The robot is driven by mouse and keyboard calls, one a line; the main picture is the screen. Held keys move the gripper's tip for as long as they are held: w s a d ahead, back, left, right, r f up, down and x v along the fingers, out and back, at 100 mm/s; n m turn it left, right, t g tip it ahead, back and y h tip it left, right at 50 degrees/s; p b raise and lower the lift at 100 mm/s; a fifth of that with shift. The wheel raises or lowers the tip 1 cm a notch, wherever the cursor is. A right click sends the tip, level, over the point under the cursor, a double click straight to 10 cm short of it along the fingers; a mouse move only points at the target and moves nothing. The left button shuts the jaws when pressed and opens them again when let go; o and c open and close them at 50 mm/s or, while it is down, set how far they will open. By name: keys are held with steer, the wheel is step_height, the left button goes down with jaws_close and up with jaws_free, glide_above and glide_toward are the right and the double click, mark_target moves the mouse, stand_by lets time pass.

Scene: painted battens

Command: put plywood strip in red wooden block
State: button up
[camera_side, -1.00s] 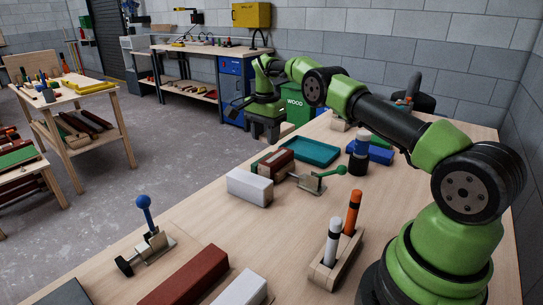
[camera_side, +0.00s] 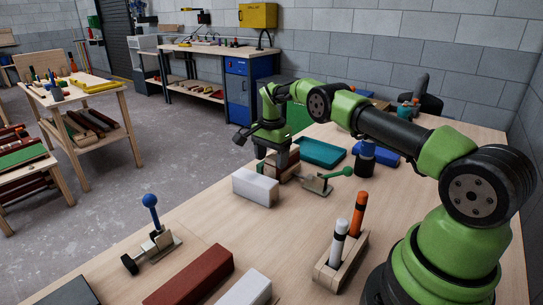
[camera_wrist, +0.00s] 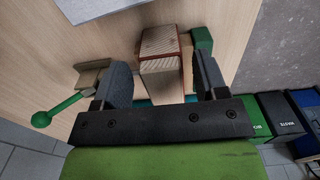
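The red wooden block (camera_side: 289,172) stands on the bench between the white block and the green-handled clamp, mostly hidden by my gripper in the side view. In the wrist view, pale end-grain wood with red edges (camera_wrist: 160,79) shows as two parts with a thin dark line between them. My gripper (camera_side: 279,158) is lowered over it. In the wrist view my gripper (camera_wrist: 162,75) is open, its fingers either side of the wood with a gap on both sides. I cannot make out a separate plywood strip.
A white block (camera_side: 255,187) is close in front. The green-handled clamp (camera_side: 318,184) stands just right, and a teal tray (camera_side: 321,152) lies behind. A green piece (camera_wrist: 202,42) is close to the right finger.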

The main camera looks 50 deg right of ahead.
step_height(320, 180, up, 8)
steer(key=shift+f, duration=0.2)
steer(key=s+a+r+n+t, duration=0.2)
steer(key=s+a+r+n, duration=0.3)
steer(key=r, duration=0.5)
steer(key=s+a+r+n+t, duration=0.2)
steer(key=s+a+r+n, duration=0.15)
steer(key=a+r, duration=0.5)
steer(key=s+a+n+t+y, duration=0.1)
steer(key=s+a+n, duration=0.1)
steer(key=s, duration=0.8)
steer(key=s+a+f+n+t+y, duration=0.1)
steer(key=s+a+n+t, duration=0.1)
steer(key=s, duration=0.8)
steer(key=shift+a+n, duration=0.75)
steer(key=shift+a, duration=0.2)
